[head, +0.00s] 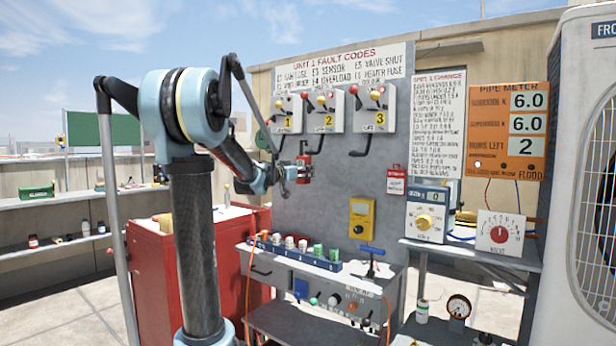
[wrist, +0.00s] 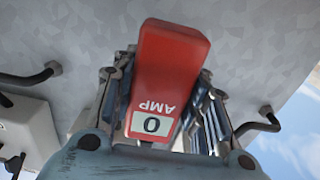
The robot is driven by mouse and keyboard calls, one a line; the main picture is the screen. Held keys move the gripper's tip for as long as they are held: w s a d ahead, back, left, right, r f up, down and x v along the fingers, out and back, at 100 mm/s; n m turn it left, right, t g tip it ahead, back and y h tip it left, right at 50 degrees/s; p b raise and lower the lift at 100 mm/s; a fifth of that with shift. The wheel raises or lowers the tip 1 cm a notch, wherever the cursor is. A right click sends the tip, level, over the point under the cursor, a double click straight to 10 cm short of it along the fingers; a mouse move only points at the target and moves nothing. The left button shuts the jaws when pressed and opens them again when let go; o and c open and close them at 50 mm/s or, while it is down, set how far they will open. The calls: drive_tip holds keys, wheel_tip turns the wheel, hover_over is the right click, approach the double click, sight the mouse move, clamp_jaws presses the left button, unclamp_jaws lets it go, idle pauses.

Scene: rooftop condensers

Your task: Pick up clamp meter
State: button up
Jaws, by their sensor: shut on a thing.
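The clamp meter (wrist: 172,60) is a red block with a white display that reads 0 and the word AMP, upside down in the wrist view. My gripper (wrist: 168,120) is shut on it, with a finger on either side. In the head view, my gripper (head: 294,173) is in front of the grey board, below the numbered switch boxes. A small red part of the clamp meter (head: 304,162) shows beside the fingers there. I cannot tell whether the meter touches the board.
The grey board (head: 340,180) carries black hooks and three switch boxes (head: 328,112). A yellow meter (head: 362,218) hangs lower on it. A bench (head: 320,278) with bottles stands below, and a red cabinet (head: 170,270) is at left. A large white condenser (head: 575,190) stands at right.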

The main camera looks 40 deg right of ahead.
drive_tip(key=v, duration=1.3)
idle(0.4)
